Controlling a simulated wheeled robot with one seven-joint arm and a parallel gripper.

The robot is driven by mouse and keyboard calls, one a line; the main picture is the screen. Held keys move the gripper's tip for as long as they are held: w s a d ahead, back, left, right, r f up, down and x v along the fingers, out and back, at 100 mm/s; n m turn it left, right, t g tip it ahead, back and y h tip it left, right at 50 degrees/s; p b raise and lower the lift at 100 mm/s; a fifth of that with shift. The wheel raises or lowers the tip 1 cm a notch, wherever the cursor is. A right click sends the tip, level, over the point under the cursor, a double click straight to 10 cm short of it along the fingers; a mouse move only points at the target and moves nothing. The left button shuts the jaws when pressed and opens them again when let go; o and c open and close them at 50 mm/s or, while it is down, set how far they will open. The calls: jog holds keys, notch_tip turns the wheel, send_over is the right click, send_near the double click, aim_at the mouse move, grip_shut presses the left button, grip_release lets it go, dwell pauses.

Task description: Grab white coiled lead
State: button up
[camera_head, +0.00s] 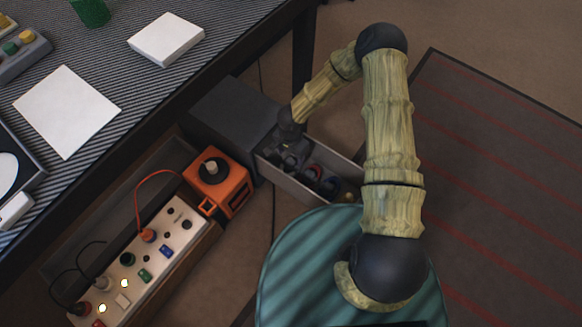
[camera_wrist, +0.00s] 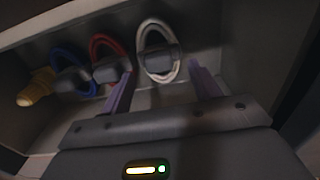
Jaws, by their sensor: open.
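The white coiled lead (camera_wrist: 158,76) is a loop with a grey band around its middle, in the wrist view. It lies in the open drawer (camera_head: 288,184), ahead of and between the two fingers. My gripper (camera_wrist: 160,84) is open, with purple fingers on either side of the near part of the lead; I cannot tell whether they touch it. In the head view my gripper (camera_head: 288,160) reaches down into the drawer. The white lead cannot be made out clearly there, as my gripper covers that part.
Left of the white lead are a red coiled lead (camera_wrist: 108,60), a blue coiled lead (camera_wrist: 72,74) and a yellowish plug-like piece (camera_wrist: 38,88). Drawer walls enclose them closely. An orange box (camera_head: 217,185) and a panel with knobs (camera_head: 150,254) stand left of the drawer.

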aim_at(291, 161)
notch_tip(291, 161, down, 3)
jog(key=shift+s+f+b, duration=0.1)
jog(key=shift+b, duration=0.9)
jog(key=shift+d, duration=0.1)
grip_shut()
notch_tip(291, 161, up, 10)
jog(key=p, duration=0.7)
